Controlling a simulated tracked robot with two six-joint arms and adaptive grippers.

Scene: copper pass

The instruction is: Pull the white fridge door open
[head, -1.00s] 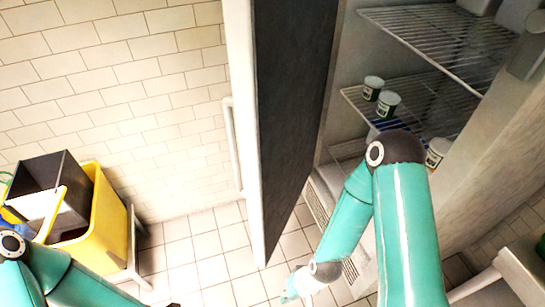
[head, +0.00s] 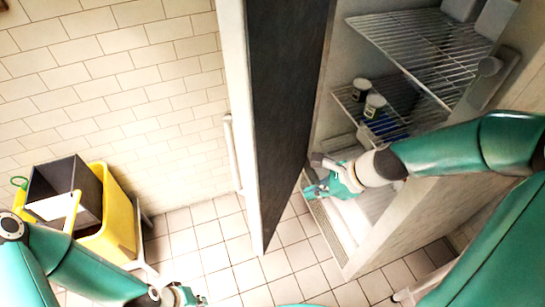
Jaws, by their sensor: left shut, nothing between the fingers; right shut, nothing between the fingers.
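The fridge door (head: 288,110) stands open in the head view, its dark inner face toward the right and its white edge (head: 233,60) toward the left. A pale vertical handle (head: 232,155) is on its outer side. The fridge interior shows to the right of the door. My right gripper (head: 311,178) is shut and empty in the opening, close to the door's inner face; I cannot tell whether it touches. My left gripper (head: 190,298) is shut and empty at the bottom of the view, left of the door and apart from it.
Wire shelves (head: 425,45) inside the fridge hold small tubs (head: 375,106). A yellow mop bucket (head: 118,215) with a dark wringer (head: 70,185) stands at the left by the tiled wall. The tiled floor (head: 200,230) between bucket and door is clear.

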